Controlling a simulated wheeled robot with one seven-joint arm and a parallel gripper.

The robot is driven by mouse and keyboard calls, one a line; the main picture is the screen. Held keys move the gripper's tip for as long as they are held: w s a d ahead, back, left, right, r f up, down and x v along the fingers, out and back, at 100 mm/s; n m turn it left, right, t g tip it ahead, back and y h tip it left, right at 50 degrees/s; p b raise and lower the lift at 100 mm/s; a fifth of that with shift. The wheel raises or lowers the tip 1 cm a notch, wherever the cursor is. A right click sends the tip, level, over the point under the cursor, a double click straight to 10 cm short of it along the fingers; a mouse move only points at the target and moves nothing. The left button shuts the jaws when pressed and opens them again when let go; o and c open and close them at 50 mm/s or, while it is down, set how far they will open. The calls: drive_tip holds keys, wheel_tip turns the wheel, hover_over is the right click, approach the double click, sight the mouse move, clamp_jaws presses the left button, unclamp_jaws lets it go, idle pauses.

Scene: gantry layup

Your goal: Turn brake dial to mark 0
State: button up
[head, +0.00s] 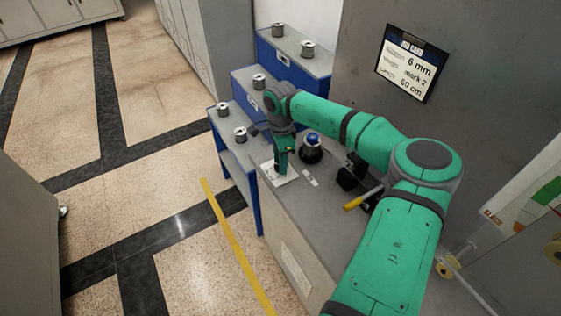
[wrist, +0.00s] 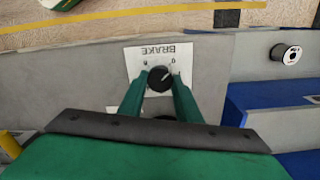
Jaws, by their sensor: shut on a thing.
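The brake dial (wrist: 159,79) is a round black knob with a pale pointer line. It sits on a white plate (wrist: 137,57) lettered BRAKE, which appears upside down in the wrist view. In that view the pointer slants toward the plate's upper right, near a mark there; the small marks are hard to read. My gripper (wrist: 159,84) is shut on the dial, one green finger on each side. In the head view my gripper (head: 281,172) points down onto the white plate (head: 285,179) at the cabinet's near left corner, and the dial is hidden there.
A blue-topped black device (head: 311,148) stands close to the right of my gripper. A yellow-handled lever (head: 354,203) lies farther right. Blue stepped shelves (head: 243,163) with several wire spools stand behind. A sign (head: 409,64) on the grey panel reads 6 mm, mark 2, 60 cm.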

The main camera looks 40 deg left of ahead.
idle(0.6)
drive_tip(key=o, duration=1.1)
drive_tip(key=shift+c, duration=0.2)
wheel_tip(320, 180, up, 11)
drive_tip(key=shift+s+f, duration=0.1)
drive_tip(key=shift+f, duration=0.05)
